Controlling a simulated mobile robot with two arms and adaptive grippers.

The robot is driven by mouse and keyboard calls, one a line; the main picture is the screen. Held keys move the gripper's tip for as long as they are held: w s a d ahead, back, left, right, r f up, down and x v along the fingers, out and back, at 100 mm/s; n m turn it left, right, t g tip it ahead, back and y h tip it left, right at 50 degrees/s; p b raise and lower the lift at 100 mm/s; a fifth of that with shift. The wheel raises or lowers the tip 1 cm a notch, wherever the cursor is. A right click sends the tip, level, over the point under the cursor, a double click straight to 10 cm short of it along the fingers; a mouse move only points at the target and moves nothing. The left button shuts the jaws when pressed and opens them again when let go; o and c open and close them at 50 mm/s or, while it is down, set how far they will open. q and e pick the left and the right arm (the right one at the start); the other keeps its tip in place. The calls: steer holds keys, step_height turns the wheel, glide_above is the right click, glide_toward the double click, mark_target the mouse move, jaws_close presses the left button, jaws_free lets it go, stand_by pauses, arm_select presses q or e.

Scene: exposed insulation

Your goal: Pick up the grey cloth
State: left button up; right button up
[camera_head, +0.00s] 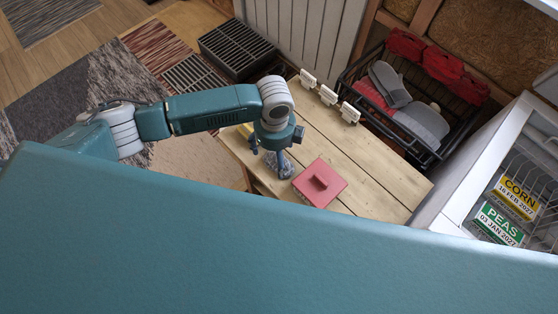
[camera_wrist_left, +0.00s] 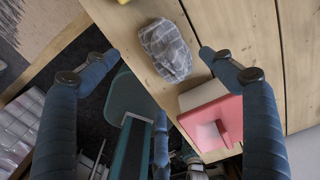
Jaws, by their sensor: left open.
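The grey cloth (camera_wrist_left: 165,50) lies crumpled on the wooden table (camera_wrist_left: 240,35) near its edge. It shows a faint check pattern. In the head view the cloth (camera_head: 280,166) is partly hidden under my left gripper (camera_head: 277,150). In the left wrist view my left gripper (camera_wrist_left: 160,54) is open, with one finger on each side of the cloth and a gap to it on both sides. Nothing is held between the fingers.
A red lidded box (camera_head: 325,190) with a knob stands close beside the cloth; it also shows in the left wrist view (camera_wrist_left: 212,112). Small white holders (camera_head: 328,95) line the table's back edge. A black wire basket (camera_head: 432,152) with mitts stands behind. The table's right part is clear.

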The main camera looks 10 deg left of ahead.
mark_target(276, 163)
arm_select(q)
steer(key=shift+w+f+p, duration=0.15)
steer(key=shift+w+f, duration=0.05)
steer(key=shift+f, duration=1.3)
steer(key=shift+w+f+p, duration=0.15)
steer(key=shift+f, duration=1.35)
steer(key=c, duration=0.9)
